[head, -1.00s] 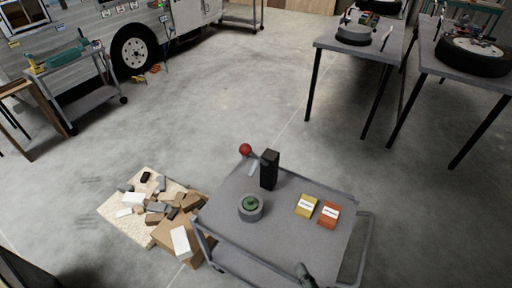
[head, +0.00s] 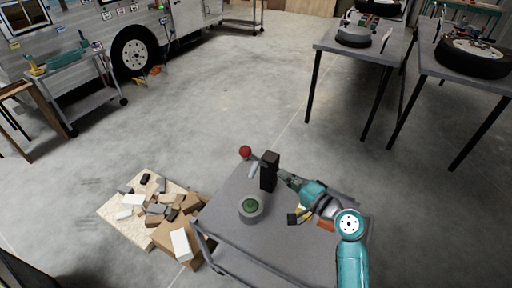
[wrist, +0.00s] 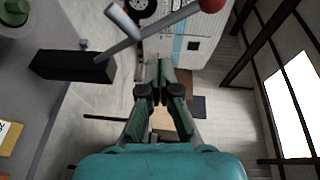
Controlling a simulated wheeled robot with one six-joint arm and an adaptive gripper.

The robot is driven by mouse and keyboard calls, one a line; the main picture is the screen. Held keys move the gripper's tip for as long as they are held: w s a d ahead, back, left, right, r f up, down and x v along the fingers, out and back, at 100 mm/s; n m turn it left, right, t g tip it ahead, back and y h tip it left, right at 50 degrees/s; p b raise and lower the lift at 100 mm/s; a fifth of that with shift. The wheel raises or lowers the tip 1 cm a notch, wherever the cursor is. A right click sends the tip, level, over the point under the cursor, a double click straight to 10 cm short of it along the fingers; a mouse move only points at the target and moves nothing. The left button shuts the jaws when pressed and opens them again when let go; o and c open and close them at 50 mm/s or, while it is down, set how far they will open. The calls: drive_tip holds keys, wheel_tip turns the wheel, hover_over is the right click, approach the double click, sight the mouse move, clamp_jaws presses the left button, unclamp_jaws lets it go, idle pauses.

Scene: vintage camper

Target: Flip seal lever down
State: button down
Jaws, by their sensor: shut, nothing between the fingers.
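The seal lever is a grey rod (wrist: 160,26) ending in a red ball knob (head: 245,151). The knob also shows at the top edge of the wrist view (wrist: 212,4). The rod runs from beside a dark upright block (head: 269,171) on the cart, which also shows in the wrist view (wrist: 72,66). The rod sticks out beyond the cart's far edge. My gripper (head: 282,174) is shut and empty, just right of the block in the head view. In the wrist view my gripper (wrist: 161,68) lies below the rod, apparently apart from it.
On the grey cart (head: 262,240) stands a round grey piece with a green top (head: 250,207). My arm partly hides a yellow box (head: 303,209) and an orange box (head: 326,225). A box and board with loose blocks (head: 160,208) lie left.

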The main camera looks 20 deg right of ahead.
drive_tip(key=w+d+r+y, duration=0.1)
drive_tip(key=w+r+y, duration=0.1)
drive_tip(key=r, duration=0.4)
drive_tip(key=shift+w+n, duration=0.3)
drive_tip(key=shift+w, duration=0.25)
drive_tip(key=shift+w, duration=0.1)
drive_tip(key=w+a, duration=0.5)
drive_tip(key=a, duration=0.2)
drive_tip(key=shift+a, duration=0.35)
drive_tip(key=shift+w+f, duration=0.1)
